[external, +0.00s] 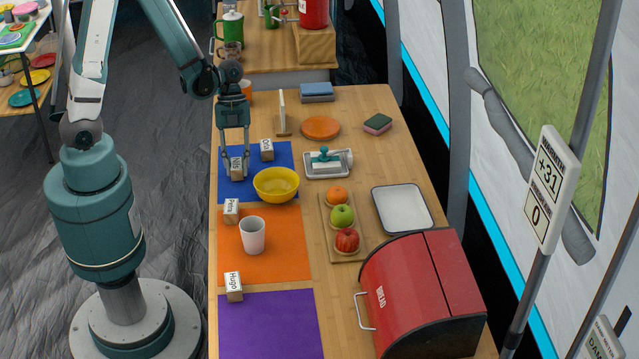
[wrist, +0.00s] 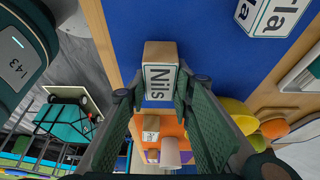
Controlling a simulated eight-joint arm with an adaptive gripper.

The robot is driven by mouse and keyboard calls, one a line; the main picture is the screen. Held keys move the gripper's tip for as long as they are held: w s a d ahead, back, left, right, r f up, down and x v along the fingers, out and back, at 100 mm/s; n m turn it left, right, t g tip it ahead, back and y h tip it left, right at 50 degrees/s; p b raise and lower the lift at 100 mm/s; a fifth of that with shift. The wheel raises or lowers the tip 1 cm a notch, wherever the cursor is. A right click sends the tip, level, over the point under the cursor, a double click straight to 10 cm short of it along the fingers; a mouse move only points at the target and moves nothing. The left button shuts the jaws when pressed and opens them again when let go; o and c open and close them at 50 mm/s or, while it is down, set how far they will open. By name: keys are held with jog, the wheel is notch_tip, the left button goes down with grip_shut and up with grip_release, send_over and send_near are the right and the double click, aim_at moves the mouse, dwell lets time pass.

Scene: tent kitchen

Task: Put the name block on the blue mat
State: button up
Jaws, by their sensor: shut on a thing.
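My gripper (external: 234,160) points down at the left part of the blue mat (external: 225,193), with its fingers shut on the wooden name block "Nils" (external: 237,169). In the wrist view the Nils block (wrist: 160,80) sits between the two green fingertips (wrist: 163,92), its white label facing the camera. The blue mat (wrist: 200,30) lies beneath it there. The block is over or on the mat; I cannot tell whether it touches. A second name block (external: 267,149), its label ending in "la" in the wrist view (wrist: 275,14), stands on the mat to the right and farther back.
A yellow bowl (external: 277,184) stands at the mat's right front corner. The Petra block (external: 231,211) and a white cup (external: 252,235) are on the orange mat (external: 290,262). The Hugo block (external: 233,286) stands near the purple mat (external: 270,330). A butter dish (external: 328,163) is to the right.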

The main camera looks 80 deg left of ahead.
jog(key=shift+f, duration=0.3)
jog(key=o, duration=0.9)
jog(key=shift+r, duration=0.25)
jog(key=shift+p+v, duration=1.85)
jog(key=shift+v, duration=4.1)
jog(key=shift+r, duration=0.1)
